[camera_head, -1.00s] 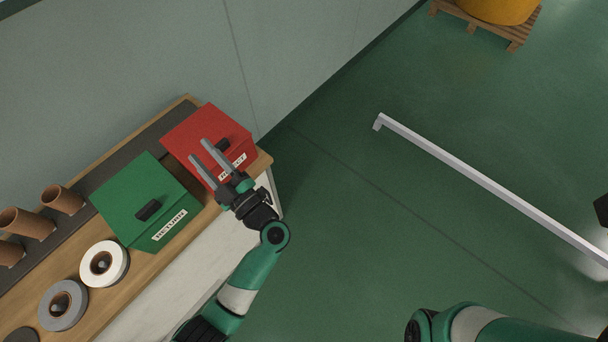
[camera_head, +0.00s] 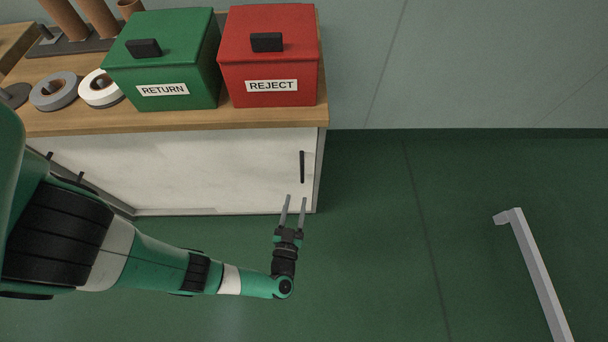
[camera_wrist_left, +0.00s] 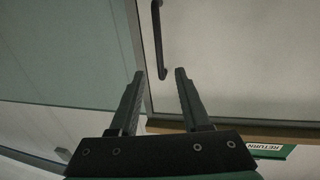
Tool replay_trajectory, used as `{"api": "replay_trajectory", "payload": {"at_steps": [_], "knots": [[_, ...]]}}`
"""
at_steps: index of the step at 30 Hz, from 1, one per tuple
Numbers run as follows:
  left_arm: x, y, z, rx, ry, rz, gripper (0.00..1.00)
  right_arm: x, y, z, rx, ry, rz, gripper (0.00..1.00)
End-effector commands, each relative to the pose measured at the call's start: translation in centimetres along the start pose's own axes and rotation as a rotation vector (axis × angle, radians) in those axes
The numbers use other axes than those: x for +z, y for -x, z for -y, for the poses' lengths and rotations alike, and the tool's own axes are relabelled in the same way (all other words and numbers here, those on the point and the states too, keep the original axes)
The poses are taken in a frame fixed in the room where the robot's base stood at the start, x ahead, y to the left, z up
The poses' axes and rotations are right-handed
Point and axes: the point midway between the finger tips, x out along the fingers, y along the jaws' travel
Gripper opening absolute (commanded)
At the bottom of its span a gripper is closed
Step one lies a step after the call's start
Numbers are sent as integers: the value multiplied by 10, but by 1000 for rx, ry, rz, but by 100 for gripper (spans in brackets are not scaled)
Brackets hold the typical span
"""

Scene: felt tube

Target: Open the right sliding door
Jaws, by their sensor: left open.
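The right sliding door (camera_head: 220,165) is a pale, marbled panel on the front of the wooden-topped cabinet. A black vertical bar handle (camera_head: 302,167) is near its right edge, and the door looks closed. My left gripper (camera_head: 294,198) is open and empty, just below and in front of the handle in the head view. In the left wrist view, the handle (camera_wrist_left: 158,40) appears ahead of the gap between the open fingers (camera_wrist_left: 160,72), apart from them. My right gripper is not in view.
A green RETURN box (camera_head: 165,65) and a red REJECT box (camera_head: 270,60) stand on the cabinet top (camera_head: 190,122). White tape (camera_head: 101,88) and grey tape (camera_head: 54,91) lie left. A pale bar (camera_head: 540,275) stands right; green floor between is clear.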

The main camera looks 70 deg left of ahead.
Motion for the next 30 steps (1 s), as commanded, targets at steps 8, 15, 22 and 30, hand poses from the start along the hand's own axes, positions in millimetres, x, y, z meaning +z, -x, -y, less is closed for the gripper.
{"api": "replay_trajectory", "payload": {"at_steps": [8, 15, 22, 30], "knots": [[0, -28, 2, -9, 3, -1, 47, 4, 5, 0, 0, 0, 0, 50], [2, -80, 2, -9, 4, -1, 47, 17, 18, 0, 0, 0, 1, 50], [-1, -112, 0, -2, 2, -2, 47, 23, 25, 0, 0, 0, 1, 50], [-2, -116, 0, 1, 1, -1, 47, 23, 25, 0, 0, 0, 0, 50]]}}
